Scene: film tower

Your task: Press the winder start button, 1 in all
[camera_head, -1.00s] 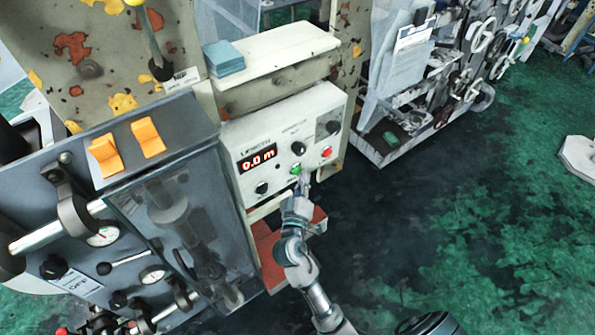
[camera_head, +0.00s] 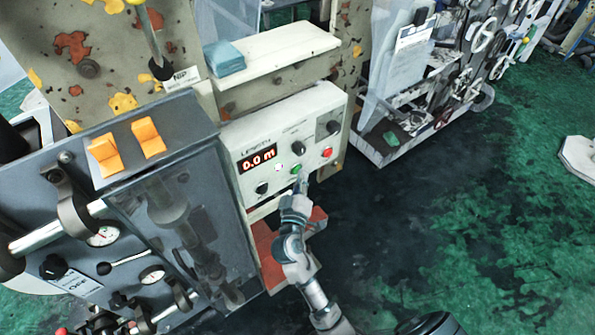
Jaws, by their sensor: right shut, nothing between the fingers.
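The white control panel (camera_head: 285,140) has a red-lit display (camera_head: 257,160) that reads 0.0 m. A green button (camera_head: 296,169) sits low in the middle of the panel, and a red button (camera_head: 327,153) is to its right. My right gripper (camera_head: 300,181) is shut and empty. Its fingertips are just below the green button in the picture, and the button shows clear of them. I cannot tell the exact gap between them. My left gripper is not in view.
Black knobs (camera_head: 298,148) sit around the buttons. A small pale lamp (camera_head: 278,168) is left of the green button. A grey cabinet with a clear cover (camera_head: 185,215) stands left. Open green floor (camera_head: 470,240) lies right.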

